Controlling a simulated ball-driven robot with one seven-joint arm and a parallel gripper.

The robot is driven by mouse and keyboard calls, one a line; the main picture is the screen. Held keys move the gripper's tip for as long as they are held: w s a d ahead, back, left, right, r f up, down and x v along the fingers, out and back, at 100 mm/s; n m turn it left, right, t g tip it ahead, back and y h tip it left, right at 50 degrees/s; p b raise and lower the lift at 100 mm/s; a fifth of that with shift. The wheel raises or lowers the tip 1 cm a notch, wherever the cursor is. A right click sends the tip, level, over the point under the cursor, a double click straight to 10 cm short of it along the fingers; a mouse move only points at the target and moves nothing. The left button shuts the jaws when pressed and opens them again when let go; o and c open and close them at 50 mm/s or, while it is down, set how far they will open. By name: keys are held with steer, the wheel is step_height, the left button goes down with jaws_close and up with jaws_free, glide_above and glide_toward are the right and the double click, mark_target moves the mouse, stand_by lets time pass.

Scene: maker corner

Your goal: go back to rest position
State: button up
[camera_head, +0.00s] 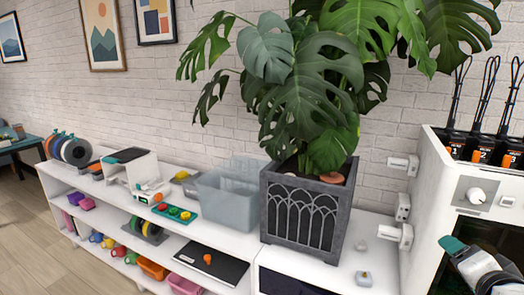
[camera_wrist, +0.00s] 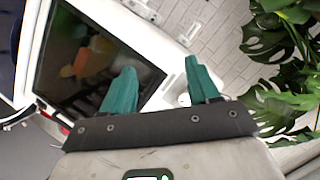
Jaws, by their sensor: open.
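My gripper (camera_wrist: 163,80) shows in the wrist view with its two teal fingers apart and nothing between them. In the head view my gripper (camera_head: 453,246) is at the lower right edge, in front of the white machine (camera_head: 436,185) with a dark front window. Only part of it and of my arm shows there. In the wrist view the dark window (camera_wrist: 85,58) lies beyond the left finger.
A white shelf unit (camera_head: 225,237) runs along the brick wall. On it stand a large plant in a grey planter (camera_head: 308,212), a clear bin (camera_head: 228,195) and several small items. Black radio-like devices (camera_head: 480,148) sit on the machine. Wooden floor (camera_head: 60,265) is clear at the left.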

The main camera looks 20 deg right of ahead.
steer(key=s+a+f+n+g+y, duration=0.3)
steer(key=a+f+n, duration=0.4)
steer(key=f, duration=0.6)
steer(key=s+a+f+n+g+y, duration=0.4)
steer(key=s+a+f+n, duration=0.1)
steer(key=a+f, duration=0.7)
steer(key=shift+a+f+n+g+y, duration=0.15)
steer(key=shift+f+n+g+y, duration=0.2)
steer(key=shift+f+n, duration=0.6)
steer(key=s+a+f+n, duration=0.1)
steer(key=s+a+f+n+g, duration=0.1)
steer(key=s+a, duration=0.1)
steer(key=s+a+f+n+g+y, duration=0.1)
steer(key=s+f, duration=0.1)
steer(key=shift+s+a, duration=0.15)
steer(key=shift+s, duration=0.1)
